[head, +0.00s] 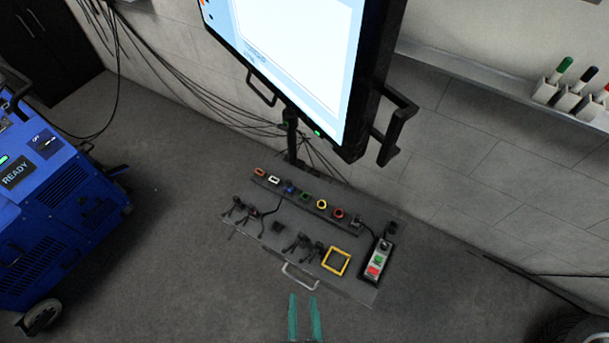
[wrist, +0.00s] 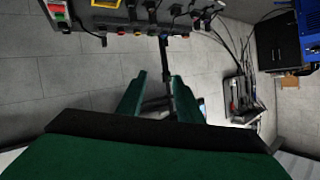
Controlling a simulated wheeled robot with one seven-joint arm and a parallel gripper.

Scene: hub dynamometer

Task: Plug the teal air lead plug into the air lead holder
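My gripper (head: 304,317) shows at the bottom of the head view as two teal fingers with a gap between them. In the wrist view my gripper (wrist: 158,98) is also open, with nothing between the fingers. It is apart from the grey panel (head: 313,267), on its near side. A row of coloured holders runs along the panel's back, including a green one (head: 305,196) and a blue one (head: 289,188). Several small black plugs or leads (head: 303,243) lie in front of the row. I cannot tell which is the teal air lead plug or which holder is the air lead holder.
A large monitor (head: 289,55) on a stand rises behind the panel. A button box (head: 378,261) and a yellow square frame (head: 336,262) sit at the panel's right. A blue machine (head: 58,195) stands at left. The floor between is clear.

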